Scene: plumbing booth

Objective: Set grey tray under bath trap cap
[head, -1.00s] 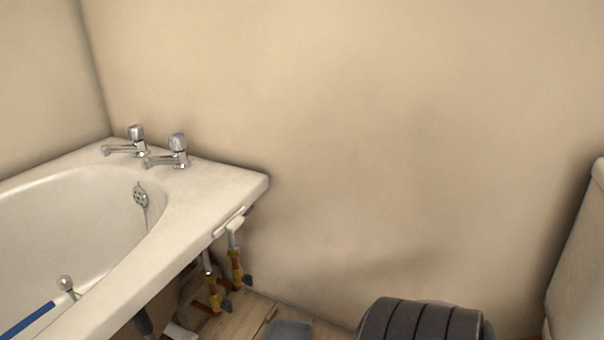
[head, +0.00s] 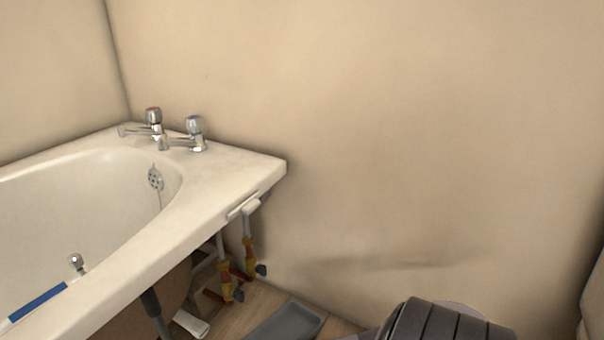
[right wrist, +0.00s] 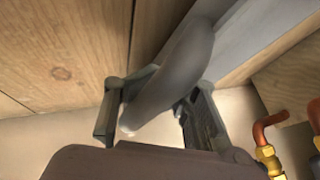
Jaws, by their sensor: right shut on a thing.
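The grey tray (head: 290,322) shows at the bottom of the head view, low over the wooden floor and to the right of the bath's pipes; its near part is cut off. In the right wrist view the tray (right wrist: 245,42) runs to the upper right. My right gripper (right wrist: 158,122) is shut on the tray's rounded grey edge, with a finger on each side. In the head view only my dark right arm shows, and the gripper is out of the picture. I cannot make out the bath trap cap; the space under the bath is partly hidden. My left gripper is not in view.
The white bath (head: 160,225) overhangs the floor on the left. Pipes with yellow-and-red valves (head: 248,262) stand under its corner. A dark post (head: 155,312) and a white piece (head: 190,324) are lower left. Copper pipes with brass fittings (right wrist: 268,155) are close right in the wrist view.

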